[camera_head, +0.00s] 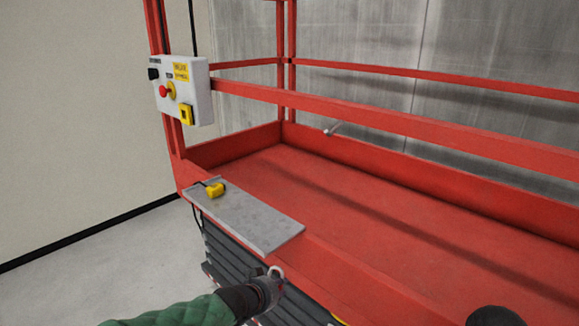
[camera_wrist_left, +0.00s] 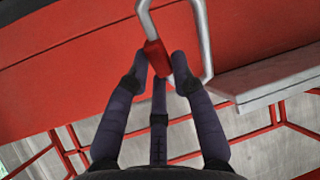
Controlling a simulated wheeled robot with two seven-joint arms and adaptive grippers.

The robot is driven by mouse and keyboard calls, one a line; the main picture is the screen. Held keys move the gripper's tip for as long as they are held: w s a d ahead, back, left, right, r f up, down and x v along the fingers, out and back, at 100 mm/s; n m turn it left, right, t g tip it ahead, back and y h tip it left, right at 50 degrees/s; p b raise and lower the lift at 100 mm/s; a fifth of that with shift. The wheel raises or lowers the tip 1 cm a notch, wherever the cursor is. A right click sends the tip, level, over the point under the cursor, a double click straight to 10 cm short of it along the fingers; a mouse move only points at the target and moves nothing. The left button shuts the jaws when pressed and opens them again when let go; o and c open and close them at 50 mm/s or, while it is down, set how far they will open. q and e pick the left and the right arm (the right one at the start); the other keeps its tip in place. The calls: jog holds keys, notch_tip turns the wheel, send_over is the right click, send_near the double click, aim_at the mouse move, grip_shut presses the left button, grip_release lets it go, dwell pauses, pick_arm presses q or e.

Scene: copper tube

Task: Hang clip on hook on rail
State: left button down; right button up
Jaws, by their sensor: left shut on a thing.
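The clip is a silver metal loop with a red sleeve (camera_wrist_left: 157,57) in the left wrist view. My left gripper (camera_wrist_left: 163,72) is shut on it at the sleeve, and the loop sticks out beyond the fingertips. In the head view the clip (camera_head: 277,271) shows as a small pale ring at the tip of my left gripper (camera_head: 268,283), in front of the lift's near side. A small grey metal piece (camera_head: 331,129), possibly the hook, stands out at the far side of the red platform, below the rail (camera_head: 400,121). My right gripper's fingers are not visible.
A grey shelf (camera_head: 250,222) on the platform's near edge holds a yellow device (camera_head: 215,190). A white control box (camera_head: 184,90) hangs on the left post. The red platform floor (camera_head: 370,212) looks clear. A dark rounded shape shows at the bottom right.

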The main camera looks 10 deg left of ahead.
pick_arm(q)
jog(key=s+d+r+m+t+h+p, duration=0.1)
jog(key=r+p, duration=0.3)
jog(key=r, duration=0.9)
jog(key=s+d+r+m+t+h+p, duration=0.1)
jog(key=r+p, duration=0.4)
jog(key=r, duration=0.9)
jog(key=s+d+r+m+t+h+p, duration=0.1)
jog(key=s+r+h+p, duration=0.3)
jog(key=r, duration=1)
jog(key=shift+s+d+t+h+p, duration=0.4)
jog(key=shift+s+d+t+p, duration=0.15)
jog(key=shift+t, duration=0.25)
jog(key=f+b+x, duration=0.2)
jog(key=b+x, duration=0.3)
jog(key=x, duration=0.8)
jog(key=shift+f+b, duration=0.3)
jog(key=shift+b, duration=0.05)
jog(key=shift+f, duration=0.1)
